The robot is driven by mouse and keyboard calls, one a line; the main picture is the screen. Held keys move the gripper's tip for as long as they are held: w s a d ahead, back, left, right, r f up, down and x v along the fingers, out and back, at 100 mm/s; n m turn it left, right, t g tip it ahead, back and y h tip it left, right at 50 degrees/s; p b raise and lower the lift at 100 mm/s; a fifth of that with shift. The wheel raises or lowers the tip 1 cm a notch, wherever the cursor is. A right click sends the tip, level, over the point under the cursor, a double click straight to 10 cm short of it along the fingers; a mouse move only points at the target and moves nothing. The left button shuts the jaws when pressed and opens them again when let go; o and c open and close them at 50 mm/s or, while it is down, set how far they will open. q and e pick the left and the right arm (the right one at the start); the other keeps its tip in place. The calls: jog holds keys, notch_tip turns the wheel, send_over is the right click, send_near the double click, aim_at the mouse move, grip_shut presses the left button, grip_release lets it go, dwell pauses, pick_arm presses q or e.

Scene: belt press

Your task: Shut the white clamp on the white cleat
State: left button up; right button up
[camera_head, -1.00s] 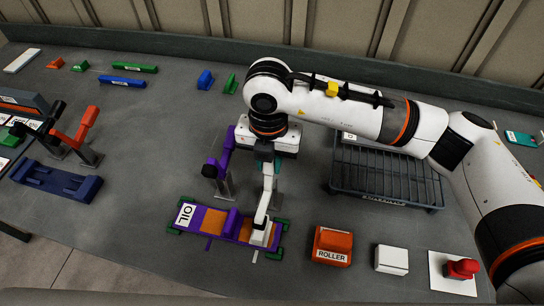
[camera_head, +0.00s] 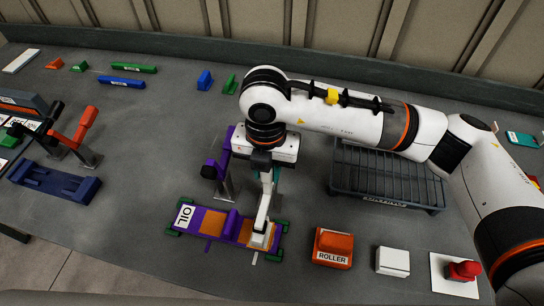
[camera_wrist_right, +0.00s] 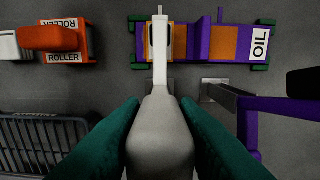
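The white clamp (camera_head: 263,212) stands at the right end of the purple OIL-labelled block (camera_head: 213,225). In the right wrist view its pale handle (camera_wrist_right: 160,140) lies between the teal fingers of my right gripper (camera_wrist_right: 161,108), which touch it on both sides. Its slotted far end (camera_wrist_right: 160,40) reaches over the orange and purple block. The white cleat cannot be told apart from the clamp's end, so I cannot tell whether they are hooked together. In the head view my right gripper (camera_head: 268,178) is partly hidden by its wrist. My left gripper is out of view.
A purple clamp (camera_head: 220,165) stands just left of my right gripper. An orange ROLLER block (camera_head: 332,247), a white block (camera_head: 392,261) and a red button (camera_head: 463,269) are to the right. A dark rack (camera_head: 385,185) lies behind them.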

jog(key=shift+o, duration=1.3)
jog(key=shift+s, duration=0.1)
jog(key=shift+s+r, duration=0.1)
jog(key=shift+w+r, duration=0.2)
jog(key=shift+r, duration=0.05)
jog(key=shift+r+p, duration=1.55)
jog(key=shift+r, duration=1.75)
